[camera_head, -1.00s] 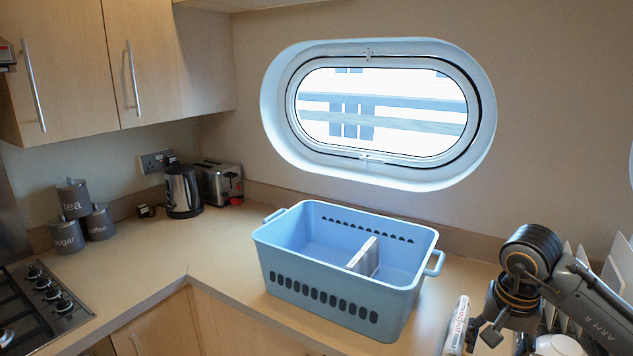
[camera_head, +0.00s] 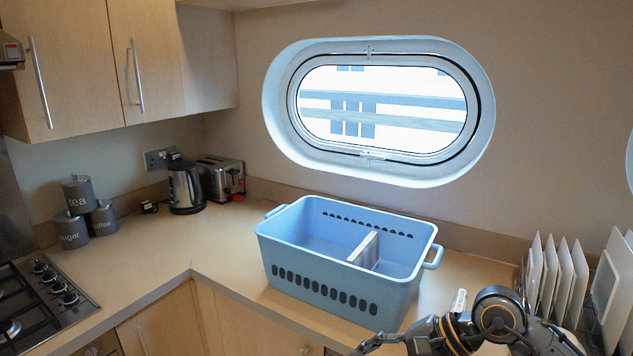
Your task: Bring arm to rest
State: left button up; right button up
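My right arm comes in from the lower right, folded low at the front of the counter. My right gripper (camera_head: 372,344) is at the bottom edge of the view, pointing left, in front of the blue basket (camera_head: 330,268). It is partly cut off, and whether its fingers are open or shut is unclear. I see nothing held in it. My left gripper is not in view.
The basket stands on the counter with a pale upright slab (camera_head: 365,250) inside. White plates (camera_head: 560,280) stand in a row at right. A white packet (camera_head: 459,301) is partly hidden behind my arm. The counter left of the basket (camera_head: 215,240) is clear.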

jog(key=s+a+r+m+y, duration=0.3)
jog(key=a+r+m+y, duration=0.2)
jog(key=a+r+y, duration=0.25)
notch_tip(320, 180, up, 6)
jog(key=w+m+t+y, duration=0.2)
jog(key=m+t+y, duration=0.1)
jog(key=m+t, duration=0.5)
jog(key=w+d+f+m+t+h, duration=0.25)
jog(key=d+m+t+h, duration=0.4)
jog(key=m, duration=0.95)
jog(key=w+d+f+m+t+h, duration=0.2)
jog(key=d+f+m+t+h, duration=0.2)
jog(key=d+m+h, duration=0.75)
jog(key=s+d+f+m+g+h, duration=0.1)
jog(key=s+f+m+g+h, duration=0.3)
jog(key=f+m, duration=0.75)
jog(key=s+f+m+g+y, duration=0.1)
jog(key=s+f+m+g, duration=0.45)
jog(key=s+f, duration=0.35)
jog(key=s+f+m+g+y, duration=0.2)
jog(key=s+f+m+g, duration=0.2)
jog(key=s+f+g, duration=0.55)
jog(key=s+f, duration=0.2)
jog(key=f, duration=1)
jog(key=s+f, duration=0.2)
jog(key=f, duration=0.9)
jog(key=s+d+f, duration=0.2)
jog(key=s+f, duration=1.5)
jog(key=shift+d, duration=0.15)
